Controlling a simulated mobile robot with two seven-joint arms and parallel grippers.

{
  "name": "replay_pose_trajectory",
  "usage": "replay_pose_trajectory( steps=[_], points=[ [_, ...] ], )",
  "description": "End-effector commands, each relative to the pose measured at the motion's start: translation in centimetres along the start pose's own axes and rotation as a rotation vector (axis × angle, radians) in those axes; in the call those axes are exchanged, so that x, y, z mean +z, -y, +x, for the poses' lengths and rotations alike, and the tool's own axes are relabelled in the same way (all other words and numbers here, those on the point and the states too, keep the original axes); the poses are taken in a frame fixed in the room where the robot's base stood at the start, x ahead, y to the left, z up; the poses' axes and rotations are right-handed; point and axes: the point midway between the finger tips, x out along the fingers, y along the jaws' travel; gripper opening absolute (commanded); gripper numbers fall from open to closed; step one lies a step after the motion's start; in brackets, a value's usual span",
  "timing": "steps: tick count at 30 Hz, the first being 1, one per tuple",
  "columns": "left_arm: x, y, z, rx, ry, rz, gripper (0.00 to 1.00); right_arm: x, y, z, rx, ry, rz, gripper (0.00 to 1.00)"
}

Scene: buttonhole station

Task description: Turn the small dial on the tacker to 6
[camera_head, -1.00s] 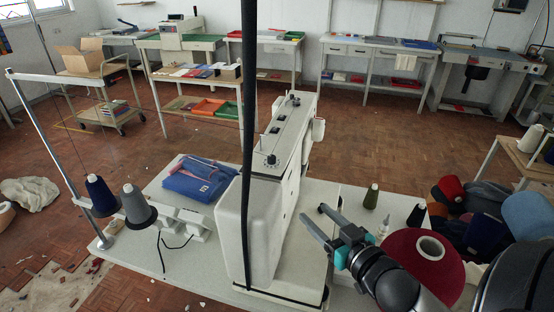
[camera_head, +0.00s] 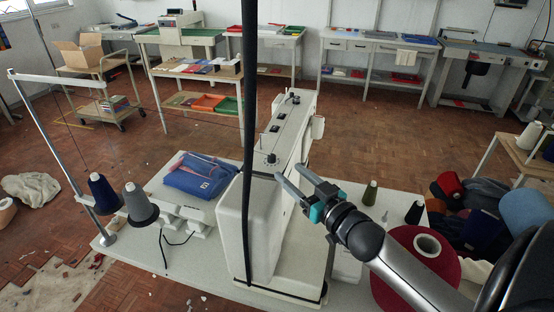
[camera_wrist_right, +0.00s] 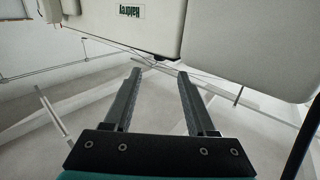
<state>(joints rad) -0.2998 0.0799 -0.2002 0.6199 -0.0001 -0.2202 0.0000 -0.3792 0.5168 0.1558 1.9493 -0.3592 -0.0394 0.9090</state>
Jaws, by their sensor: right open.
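The tacker (camera_head: 252,217) is a tall white machine in the middle of the head view. A black knob with a light collar (camera_head: 271,159) stands on the near end of its top; another dark knob (camera_head: 295,98) sits at the far end. I cannot read any numbers or tell which is the small dial. My right gripper (camera_head: 291,172) is open and empty, its fingertips just right of the near knob and seemingly apart from it. In the right wrist view, its two fingers (camera_wrist_right: 159,74) are spread below the white machine body with green lettering. My left gripper is not in view.
A black vertical pole (camera_head: 249,60) crosses in front of the tacker. Thread cones (camera_head: 138,207) and blue folded cloth (camera_head: 197,177) are on the left. A dark red cone (camera_head: 405,258) and small spools (camera_head: 370,193) lie near my right arm.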

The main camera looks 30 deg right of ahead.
Motion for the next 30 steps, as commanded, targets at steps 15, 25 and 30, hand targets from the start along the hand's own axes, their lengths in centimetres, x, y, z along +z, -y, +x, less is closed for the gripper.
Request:
replay_pose_trajectory(
  steps=[15,25,30],
  points=[
    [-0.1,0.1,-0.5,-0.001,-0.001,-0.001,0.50,-0.1,-0.1,6.0,0.001,-0.001,-0.001,0.57],
    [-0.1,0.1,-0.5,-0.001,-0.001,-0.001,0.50,0.0,0.0,6.8,0.000,0.001,-0.001,0.57],
    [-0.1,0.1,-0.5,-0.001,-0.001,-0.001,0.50,0.0,0.0,6.8,0.000,0.001,-0.001,0.53]
  ],
)
